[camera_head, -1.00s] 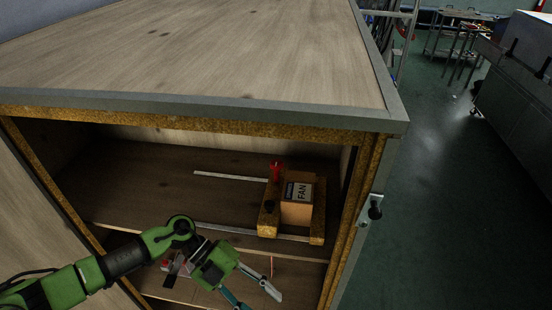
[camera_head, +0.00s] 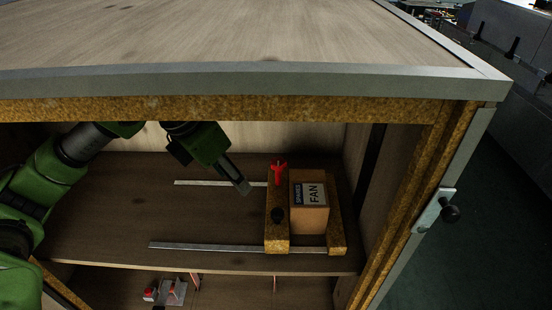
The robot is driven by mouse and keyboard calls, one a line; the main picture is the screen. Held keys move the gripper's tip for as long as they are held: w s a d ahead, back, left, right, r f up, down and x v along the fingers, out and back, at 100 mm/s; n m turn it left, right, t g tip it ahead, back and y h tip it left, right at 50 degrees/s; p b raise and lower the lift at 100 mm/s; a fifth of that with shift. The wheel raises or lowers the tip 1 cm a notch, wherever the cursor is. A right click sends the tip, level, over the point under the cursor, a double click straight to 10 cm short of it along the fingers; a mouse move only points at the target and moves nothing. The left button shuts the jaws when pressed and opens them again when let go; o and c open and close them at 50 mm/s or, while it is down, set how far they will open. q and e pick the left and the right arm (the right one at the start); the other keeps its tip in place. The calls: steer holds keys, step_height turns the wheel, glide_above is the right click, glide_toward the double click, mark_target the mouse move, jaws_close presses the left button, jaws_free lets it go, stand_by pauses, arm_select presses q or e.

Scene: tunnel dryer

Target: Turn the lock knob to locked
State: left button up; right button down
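A wooden carriage (camera_head: 277,238) sits across two metal rails inside the cabinet. On its left block stand a red, handle-like knob (camera_head: 279,172) at the back and a small black knob (camera_head: 278,214) nearer the front. I cannot tell from the look alone which is the lock knob, or its setting. My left gripper (camera_head: 243,187) reaches down inside the cabinet, fingertips a little left of the red knob and apart from both knobs. Its fingers overlap in this view, so their opening is unclear. My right gripper is not in view.
A box labelled FAN (camera_head: 308,217) sits on the carriage, right of the knobs. The front rail (camera_head: 200,246) runs along the shelf. The cabinet's top edge (camera_head: 250,82) overhangs the opening. A latch with a black knob (camera_head: 450,213) is on the right door post.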

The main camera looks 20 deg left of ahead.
arm_select(q)
steer(key=p, duration=0.4)
glide_toward(278, 162)
steer(key=x, duration=0.4)
steer(key=shift+w+f, duration=0.15)
steer(key=shift+f, duration=0.2)
steer(key=shift+x, duration=1.2)
steer(key=shift+w+d+f+p, duration=0.2)
steer(key=shift+f+p, duration=0.1)
steer(key=shift+f, duration=0.2)
steer(key=c, duration=1.1)
